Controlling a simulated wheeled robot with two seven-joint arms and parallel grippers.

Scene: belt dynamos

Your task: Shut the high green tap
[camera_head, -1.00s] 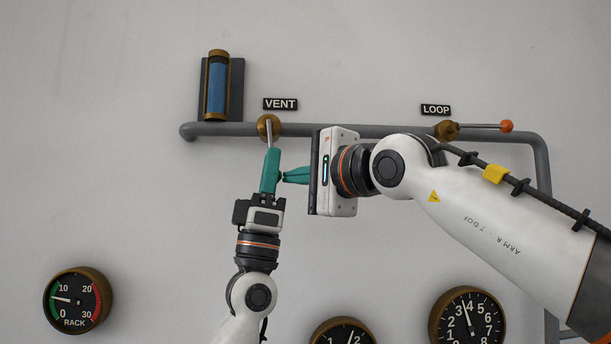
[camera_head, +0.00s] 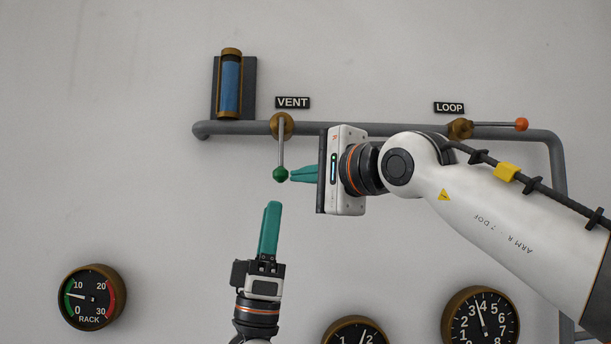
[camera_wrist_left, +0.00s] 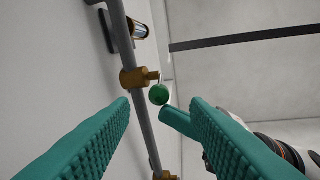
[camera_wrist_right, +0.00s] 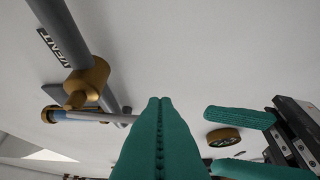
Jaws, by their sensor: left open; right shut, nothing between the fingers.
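The high green tap is the VENT valve. Its brass body (camera_head: 281,124) sits on the grey pipe, and its lever hangs straight down, across the pipe, ending in a green knob (camera_head: 280,174). My left gripper (camera_head: 272,204) is open and empty just below the knob. In the left wrist view the knob (camera_wrist_left: 158,95) appears ahead, between the spread fingers. My right gripper (camera_head: 292,174) is shut and empty, its tips close to the knob's right side; I cannot tell whether they touch. In the right wrist view the brass body (camera_wrist_right: 86,80) is left of the shut fingers.
The LOOP valve (camera_head: 460,128), its orange-knobbed lever lying along the pipe (camera_head: 370,130), is to the right. A blue sight glass (camera_head: 229,85) stands at the pipe's left end. The RACK gauge (camera_head: 92,297) is lower left.

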